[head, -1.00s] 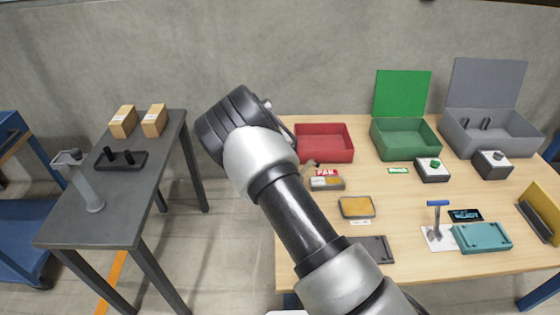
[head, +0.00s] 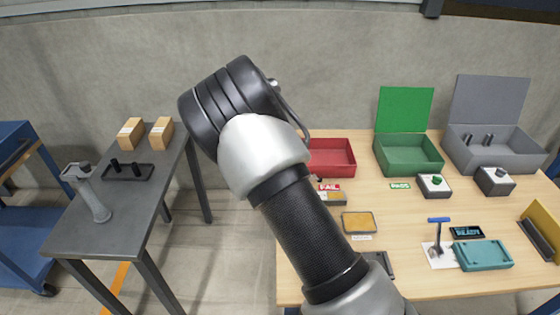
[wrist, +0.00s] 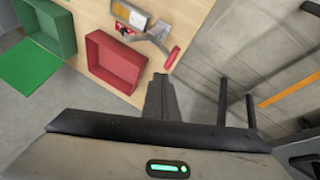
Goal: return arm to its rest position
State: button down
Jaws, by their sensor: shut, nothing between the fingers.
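My arm (head: 300,225) rises across the middle of the head view, bent at a large black joint in front of the wall. My gripper is hidden behind the arm there. In the wrist view my gripper (wrist: 162,97) shows as two grey fingers close together, with nothing between them. It hangs clear of the wooden table, past the edge near the red tray (wrist: 118,62). It touches nothing that I can see.
The wooden table (head: 410,230) on the right bears the red tray (head: 331,157), a green box (head: 408,155), a grey box (head: 492,147) and a teal fixture (head: 483,256). A dark side table (head: 125,215) with two cartons stands left. Floor shows between the tables.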

dwell(0.3)
jog(key=s+d+r+m+y, duration=0.2)
jog(key=s+d+r, duration=0.3)
jog(key=s+r, duration=0.45)
jog(key=s+d+r+m+y, duration=0.15)
jog(key=s+d+r, duration=0.35)
jog(key=s+r, duration=0.5)
jog(key=s+d+r, duration=0.2)
jog(key=s+r, duration=0.1)
jog(key=s, duration=0.7)
jog(key=s+d+r, duration=0.2)
jog(key=s+r, duration=0.1)
jog(key=s, duration=0.7)
notch_tip(320, 180, up, 14)
jog(key=p, duration=1.4)
jog(key=shift+a+t+h, duration=0.2)
jog(key=shift+t+h, duration=0.15)
jog(key=shift+t, duration=0.05)
